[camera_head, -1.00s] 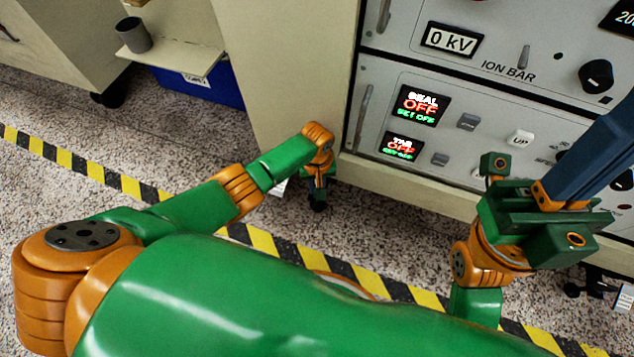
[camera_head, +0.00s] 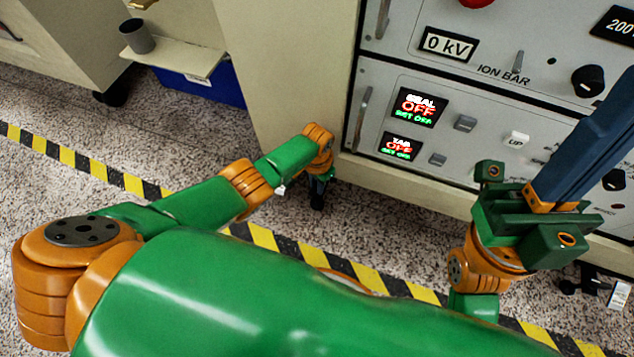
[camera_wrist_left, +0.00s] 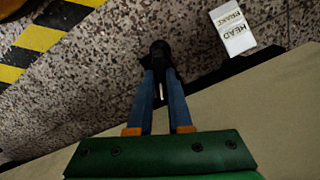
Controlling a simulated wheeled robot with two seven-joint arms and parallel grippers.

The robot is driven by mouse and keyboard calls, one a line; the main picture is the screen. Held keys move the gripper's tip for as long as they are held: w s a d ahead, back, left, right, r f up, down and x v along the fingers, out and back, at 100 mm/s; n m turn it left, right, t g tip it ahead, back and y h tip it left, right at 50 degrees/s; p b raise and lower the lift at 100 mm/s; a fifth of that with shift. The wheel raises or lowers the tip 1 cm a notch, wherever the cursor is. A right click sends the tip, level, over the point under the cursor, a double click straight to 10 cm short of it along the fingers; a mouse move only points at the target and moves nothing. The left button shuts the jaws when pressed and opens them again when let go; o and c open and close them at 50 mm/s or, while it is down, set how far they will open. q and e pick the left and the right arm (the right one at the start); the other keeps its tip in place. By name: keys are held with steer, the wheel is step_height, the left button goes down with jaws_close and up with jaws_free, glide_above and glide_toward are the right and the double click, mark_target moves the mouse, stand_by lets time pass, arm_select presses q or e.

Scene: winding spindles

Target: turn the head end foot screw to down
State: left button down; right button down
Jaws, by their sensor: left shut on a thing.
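The dark head end foot screw (camera_wrist_left: 162,55) shows beyond my left fingertips in the left wrist view, close to the speckled floor. A white label (camera_wrist_left: 232,27) marked HEAD lies upside down to its right; its other word is hard to read. My left gripper (camera_wrist_left: 160,77) has its two blue fingers shut on the screw. In the head view, my left gripper (camera_head: 318,187) points down beside the cabinet's lower left corner, and the wrist hides part of it. My right gripper (camera_head: 565,200) is raised at the right, away from the screw; its fingertips are out of frame.
The cabinet (camera_head: 270,75) stands close beside my left wrist. Its control panel (camera_head: 465,100) shows OFF displays. Yellow-black floor tape (camera_head: 100,172) runs past the cabinet. A shelf holds a grey cup (camera_head: 137,36). Open floor (camera_head: 60,230) lies to the left.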

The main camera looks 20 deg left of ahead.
arm_select(q)
steer(key=m, duration=0.6)
steer(key=shift+w, duration=0.1)
steer(key=m, duration=0.7)
steer(key=shift+d, duration=0.1)
stand_by(0.5)
steer(key=c, duration=0.8)
jaws_free()
steer(key=shift+c, duration=0.2)
